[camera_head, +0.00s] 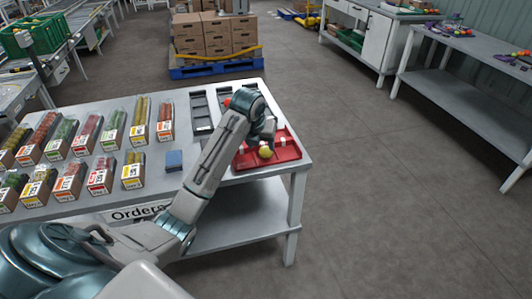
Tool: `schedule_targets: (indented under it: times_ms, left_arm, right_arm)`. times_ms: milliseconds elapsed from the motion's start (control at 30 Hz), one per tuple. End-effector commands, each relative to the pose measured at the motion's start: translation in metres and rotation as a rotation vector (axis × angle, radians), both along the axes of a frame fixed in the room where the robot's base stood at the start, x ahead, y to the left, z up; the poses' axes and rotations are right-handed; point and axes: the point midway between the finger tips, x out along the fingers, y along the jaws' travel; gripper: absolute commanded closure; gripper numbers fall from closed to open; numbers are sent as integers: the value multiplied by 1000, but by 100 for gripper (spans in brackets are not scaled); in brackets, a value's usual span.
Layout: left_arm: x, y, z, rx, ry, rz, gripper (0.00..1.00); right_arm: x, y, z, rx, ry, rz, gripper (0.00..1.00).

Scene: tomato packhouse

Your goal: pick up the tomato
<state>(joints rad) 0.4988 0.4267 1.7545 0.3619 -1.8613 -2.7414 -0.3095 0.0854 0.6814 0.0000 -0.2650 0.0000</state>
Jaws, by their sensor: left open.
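A yellow round tomato (265,153) lies on a red tray (286,155) at the right end of the near table. My left gripper (263,143) reaches over the tray and points down just above the tomato. It is open, and its fingers are small and partly hidden by the wrist. I cannot tell whether they touch the tomato. A small red round thing (227,102) shows beside my arm, partly hidden by it. My right gripper is not in view.
Rows of filled tomato packs (108,170) stand on the left of the near table (180,103). A blue block (174,160) and dark trays (200,112) lie between them and the red tray. Boxes on a blue pallet (215,68) stand behind. The floor to the right is clear.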

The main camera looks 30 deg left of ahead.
Motion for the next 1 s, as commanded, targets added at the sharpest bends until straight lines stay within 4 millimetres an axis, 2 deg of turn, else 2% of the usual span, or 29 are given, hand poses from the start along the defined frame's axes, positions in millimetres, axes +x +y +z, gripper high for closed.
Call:
schedule_targets:
  times_ms: [100,233,500,767,1000]
  left_arm:
    - [12,10,19,40,3,-105,48]
    - [17,13,20,57,8,-155,48]
    - [32,16,-17,56,10,-158,48]
    - [40,16,-38,56,10,-157,48]
    - [52,18,-70,56,9,-156,48]
  right_arm:
    - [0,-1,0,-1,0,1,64]
    - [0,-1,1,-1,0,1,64]
    - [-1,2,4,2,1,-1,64]
    - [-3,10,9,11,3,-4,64]
    - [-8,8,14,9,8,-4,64]
